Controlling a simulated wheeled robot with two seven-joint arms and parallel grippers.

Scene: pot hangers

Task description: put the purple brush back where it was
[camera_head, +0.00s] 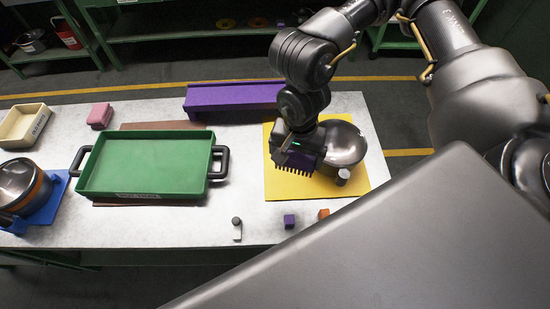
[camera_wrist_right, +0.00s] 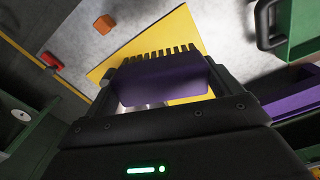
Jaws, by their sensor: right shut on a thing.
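The purple brush (camera_head: 299,162) is in my right gripper (camera_head: 295,160), over the left part of a yellow mat (camera_head: 358,188). In the right wrist view the brush (camera_wrist_right: 162,80) lies between the two fingers of the right gripper (camera_wrist_right: 160,85), with its dark bristles pointing away from the palm. The gripper is shut on it. A shiny metal pot (camera_head: 345,143) stands on the mat just right of the gripper, partly hidden by it. I cannot tell whether the brush touches the mat or the pot. My left gripper is not in view.
A green tray (camera_head: 148,163) with black handles sits left of the mat. A purple cube (camera_head: 289,221) and an orange cube (camera_head: 324,214) lie in front. A pot on a blue stand (camera_head: 58,190) is far left.

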